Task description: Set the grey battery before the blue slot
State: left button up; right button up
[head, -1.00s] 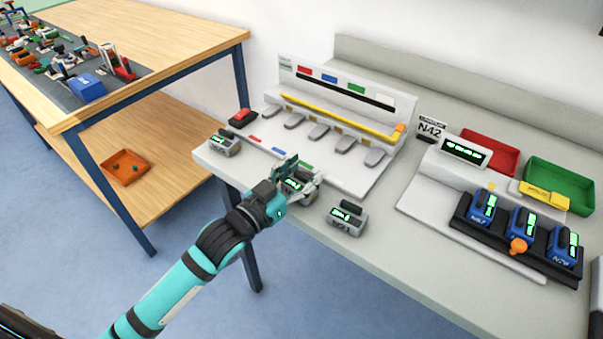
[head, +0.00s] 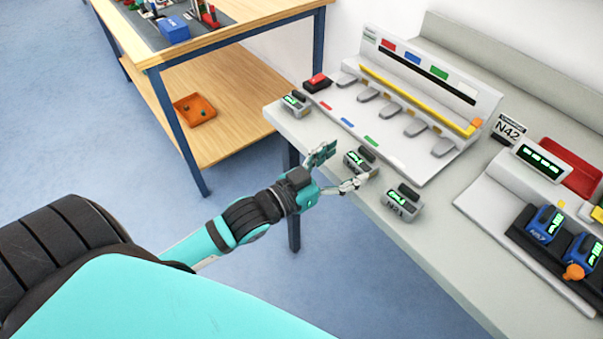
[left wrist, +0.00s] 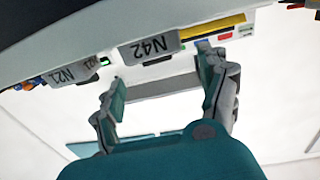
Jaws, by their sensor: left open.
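A grey battery (head: 358,160) with a green display stands near the front edge of the bench, nearest the green floor mark. My left gripper (head: 340,168) is open, its fingers just to the near side of this battery. In the left wrist view the open fingers (left wrist: 162,72) point at a grey block labelled N42 (left wrist: 150,48), with N21 (left wrist: 72,74) to its left. Two more grey batteries stand at the far left (head: 295,103) and to the right, labelled N21 (head: 402,204). The slot rack has a blue mark (head: 412,58) on its panel and a blue floor mark (head: 346,122). My right gripper is not in view.
The rack has several grey tongues (head: 391,109) and a yellow bar (head: 420,100). A red-topped block (head: 317,82) sits at its left end. At right are an N42 card (head: 508,129), a red tray (head: 572,168) and blue batteries (head: 544,224) in a dark holder.

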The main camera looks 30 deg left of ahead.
pick_arm(q)
jog(key=p+v, duration=0.2)
jog(key=v, duration=0.8)
jog(key=shift+s+a+p, duration=0.15)
jog(key=shift+s+p, duration=0.15)
